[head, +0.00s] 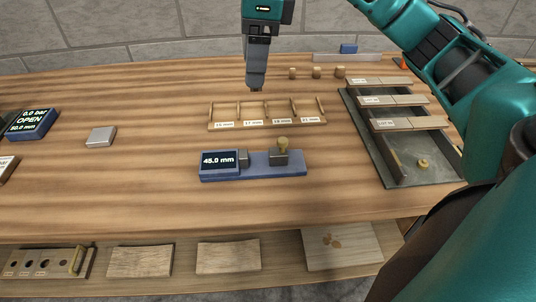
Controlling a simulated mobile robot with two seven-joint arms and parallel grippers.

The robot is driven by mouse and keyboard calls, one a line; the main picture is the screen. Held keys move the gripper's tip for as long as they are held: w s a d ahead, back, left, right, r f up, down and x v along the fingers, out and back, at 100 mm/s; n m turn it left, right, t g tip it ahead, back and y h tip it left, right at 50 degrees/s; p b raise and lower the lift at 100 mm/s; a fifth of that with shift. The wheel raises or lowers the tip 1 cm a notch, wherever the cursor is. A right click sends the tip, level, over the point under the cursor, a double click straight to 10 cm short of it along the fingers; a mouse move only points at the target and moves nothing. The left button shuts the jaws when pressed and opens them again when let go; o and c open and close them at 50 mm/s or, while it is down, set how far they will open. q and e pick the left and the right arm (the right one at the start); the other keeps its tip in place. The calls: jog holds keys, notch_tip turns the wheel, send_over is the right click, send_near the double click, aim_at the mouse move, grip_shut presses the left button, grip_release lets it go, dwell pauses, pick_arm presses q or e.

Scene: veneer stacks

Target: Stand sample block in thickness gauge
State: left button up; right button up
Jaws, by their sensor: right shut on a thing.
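The thickness gauge (254,173) is a blue base in the middle of the table. Its display reads 45.0 mm, and a grey jaw and a dark block with a brass knob stand on it, with a gap between. My right gripper (256,88) points down behind the gauge, above the table near the labelled wooden rack (268,124). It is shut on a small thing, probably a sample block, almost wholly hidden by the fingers. Three small wooden blocks (317,72) stand at the back, right of the gripper. My left gripper is out of view.
A dark tray (431,171) with labelled veneer strips lies at the right. A grey block (101,137) and a pressure display (32,124) are at the left. A lower shelf in front holds wooden boards (228,256).

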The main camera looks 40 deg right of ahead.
notch_tip(320, 180, down, 16)
jog(key=shift+r+b, duration=0.25)
jog(key=shift+b, duration=0.4)
notch_tip(320, 180, down, 4)
jog(key=shift+f, duration=0.25)
jog(key=shift+f+b, duration=0.15)
jog(key=shift+b, duration=0.2)
jog(key=o, duration=1.1)
